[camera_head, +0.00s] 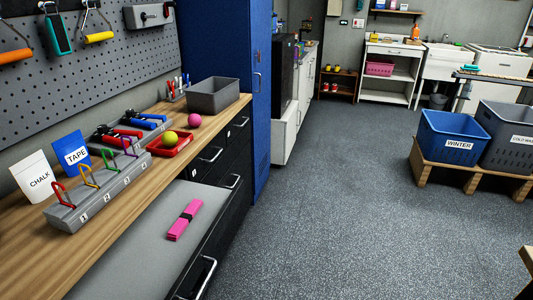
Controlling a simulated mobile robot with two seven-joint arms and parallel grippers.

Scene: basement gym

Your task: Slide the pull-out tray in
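The pull-out tray (135,225) is a flat grey panel at the lower left of the head view. It sticks out from under the wooden workbench top, over the floor side. Its dark front edge carries a metal handle (205,279) near the bottom of the picture. A folded pink strap (185,220) with a dark band around its middle lies on the tray. The near end of the tray is cut off by the picture's lower edge. Neither of my grippers is in view.
The workbench (110,228) holds a grey rack, red tray, balls and grey bin. Black drawers (211,160) with handles and a blue locker (262,75) stand beyond the tray. Blue and grey crates sit on a pallet (450,172) at right. The speckled floor (330,190) between is clear.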

